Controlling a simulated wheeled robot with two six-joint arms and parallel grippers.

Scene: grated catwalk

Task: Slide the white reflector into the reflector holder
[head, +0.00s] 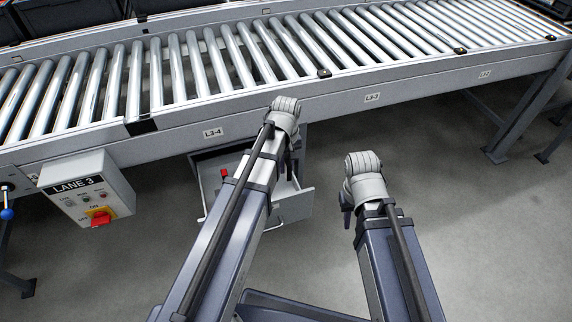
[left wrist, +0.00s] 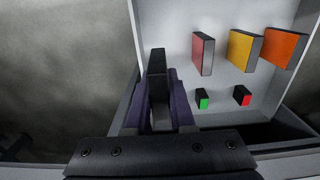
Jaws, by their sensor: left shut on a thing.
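I see no white reflector or reflector holder that I can make out in either view. In the left wrist view my left gripper (left wrist: 158,95) is shut, its purple fingers on either side of a dark bar-shaped thing (left wrist: 157,65). What that thing belongs to is unclear. It is over the left edge of an open pale drawer (left wrist: 220,85). In the head view the left fingers are mostly hidden by my own arm, above the drawer (head: 296,203) under the conveyor. My right gripper (head: 347,205) hangs to the right of the drawer, its fingers mostly hidden.
In the drawer are a red block (left wrist: 202,53), a yellow block (left wrist: 243,48), an orange block (left wrist: 283,47), and small green (left wrist: 203,99) and red-ended (left wrist: 243,96) pieces. A roller conveyor (head: 340,95) crosses behind. A LANE 3 control box (head: 85,187) hangs left. Floor at right is clear.

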